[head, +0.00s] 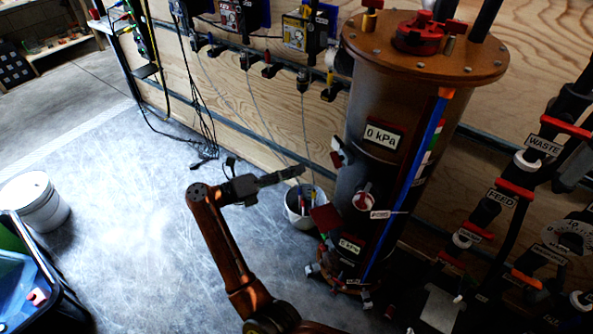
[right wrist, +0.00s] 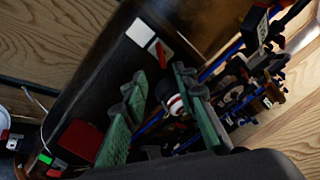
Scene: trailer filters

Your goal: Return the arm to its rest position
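My right arm (head: 222,235) rises from the bottom of the head view and bends at the elbow. My right gripper (head: 298,172) points right, towards the tall dark filter vessel (head: 375,165), with a visible gap between. In the right wrist view its two green fingers (right wrist: 158,80) are spread apart with nothing gripped. A red and white round knob (right wrist: 175,103) on the vessel shows beyond and between the fingers; it also shows in the head view (head: 364,201). My left gripper is in neither view.
A white bucket (head: 302,208) stands below my right gripper. Pipes and labelled valves (head: 490,205) crowd the right side. Another white bucket (head: 35,202) and a dark bin (head: 45,270) stand at left. The grey floor (head: 130,220) between is mostly clear.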

